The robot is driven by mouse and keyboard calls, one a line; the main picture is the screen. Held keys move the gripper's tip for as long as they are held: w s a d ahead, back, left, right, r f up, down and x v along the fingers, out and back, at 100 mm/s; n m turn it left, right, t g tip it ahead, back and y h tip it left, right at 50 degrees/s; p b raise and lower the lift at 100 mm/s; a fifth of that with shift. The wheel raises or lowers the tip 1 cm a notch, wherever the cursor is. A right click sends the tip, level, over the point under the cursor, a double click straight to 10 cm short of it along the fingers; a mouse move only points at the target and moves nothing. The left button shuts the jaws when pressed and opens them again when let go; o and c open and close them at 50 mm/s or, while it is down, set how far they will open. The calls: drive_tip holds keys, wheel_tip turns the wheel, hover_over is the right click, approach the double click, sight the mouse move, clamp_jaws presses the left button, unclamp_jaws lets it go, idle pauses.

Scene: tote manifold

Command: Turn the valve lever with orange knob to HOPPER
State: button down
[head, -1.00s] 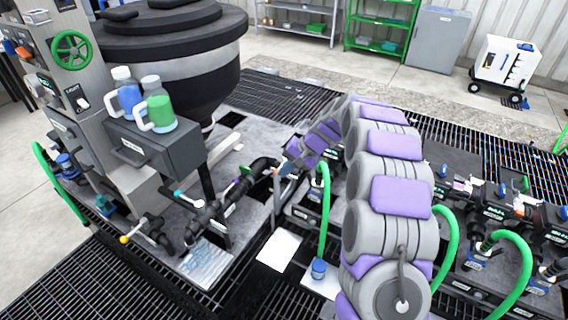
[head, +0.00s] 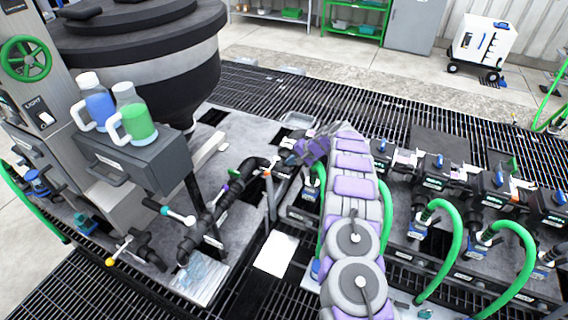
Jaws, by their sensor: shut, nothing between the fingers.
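A small orange spot (head: 266,173), which looks like the orange knob, shows by the black pipe at the centre. Its lever is too small to make out, and I cannot read the position labels around it. My gripper (head: 287,161) is at the far end of my purple and grey arm, just right of and slightly above the orange spot. It looks shut and empty, though its fingertips are small and dark against the pipework. I cannot tell whether it touches the lever. The black hopper vessel (head: 150,60) with a grey band stands at the upper left.
A white-knobbed lever (head: 189,220) and a yellow-knobbed lever (head: 110,262) sit on the left pipework. Two jugs (head: 132,115) stand on a grey box. Green hoses (head: 456,245) and a row of valves (head: 436,170) lie right of my arm. A white sheet (head: 276,254) lies in front.

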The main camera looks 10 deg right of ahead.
sight(272, 166)
drive_tip(key=b+x, duration=0.2)
drive_tip(key=x, duration=0.7)
drive_tip(key=shift+a, duration=0.15)
drive_tip(key=shift+a+r, duration=0.1)
drive_tip(key=shift+a, duration=0.05)
